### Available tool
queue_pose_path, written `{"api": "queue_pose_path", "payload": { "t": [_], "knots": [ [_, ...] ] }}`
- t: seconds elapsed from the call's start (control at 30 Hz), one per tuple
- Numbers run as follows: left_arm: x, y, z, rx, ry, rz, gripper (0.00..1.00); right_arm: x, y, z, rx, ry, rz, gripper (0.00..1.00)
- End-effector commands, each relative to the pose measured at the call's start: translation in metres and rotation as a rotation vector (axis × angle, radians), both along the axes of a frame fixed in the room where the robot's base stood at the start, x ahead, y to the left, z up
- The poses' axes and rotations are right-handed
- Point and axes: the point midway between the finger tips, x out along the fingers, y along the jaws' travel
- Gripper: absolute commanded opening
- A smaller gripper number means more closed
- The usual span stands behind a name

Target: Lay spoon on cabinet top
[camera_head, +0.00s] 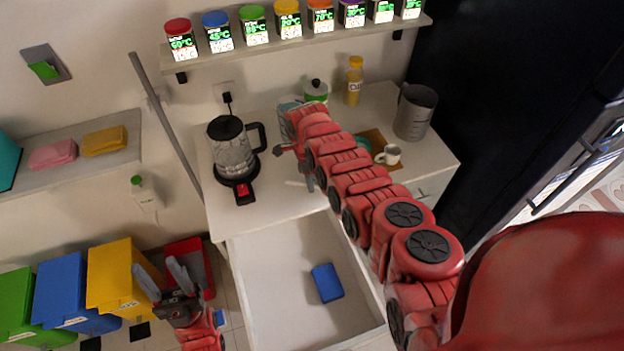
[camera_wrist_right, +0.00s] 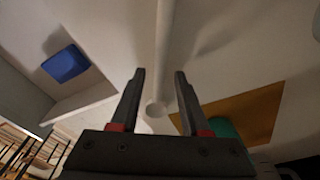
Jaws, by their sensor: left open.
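A pale, slender spoon-like thing (camera_wrist_right: 157,106) shows between my right fingers in the right wrist view, over the white cabinet top. Its round end is close to the fingers. My right gripper (camera_wrist_right: 159,74) is open, with gaps beside the spoon. In the head view my right gripper (camera_head: 295,166) is low over the cabinet top (camera_head: 280,205), right of the kettle; the spoon is hard to make out there. I cannot tell whether the spoon touches the surface. My left gripper (camera_head: 164,272) is open and empty, left of the drawer.
The kettle (camera_head: 232,158) stands at the left of the top. A brown board (camera_head: 376,141), a white mug (camera_head: 389,154) and a grey pitcher (camera_head: 414,112) are at right. The open drawer (camera_head: 272,280) holds a blue block (camera_head: 327,282). A spice shelf (camera_head: 300,42) hangs above.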

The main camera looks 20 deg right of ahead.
Motion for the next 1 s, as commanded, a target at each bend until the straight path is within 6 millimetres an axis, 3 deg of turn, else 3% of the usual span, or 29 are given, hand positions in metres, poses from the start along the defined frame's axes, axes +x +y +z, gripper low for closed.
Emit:
{"api": "queue_pose_path", "payload": {
  "t": [0.47,0.7,1.0],
  "knots": [
    [0.0,0.0,0.0,0.0,0.0,0.0,0.5,0.002,0.0,0.006,-0.001,-0.002,0.0,0.56],
    [0.0,0.0,0.002,0.0,0.0,0.0,0.5,0.002,0.004,0.03,0.003,-0.004,-0.001,0.56],
    [0.0,0.0,-0.024,0.0,0.0,0.0,0.5,0.007,0.009,0.077,0.0,-0.008,0.001,0.56]
  ]
}}
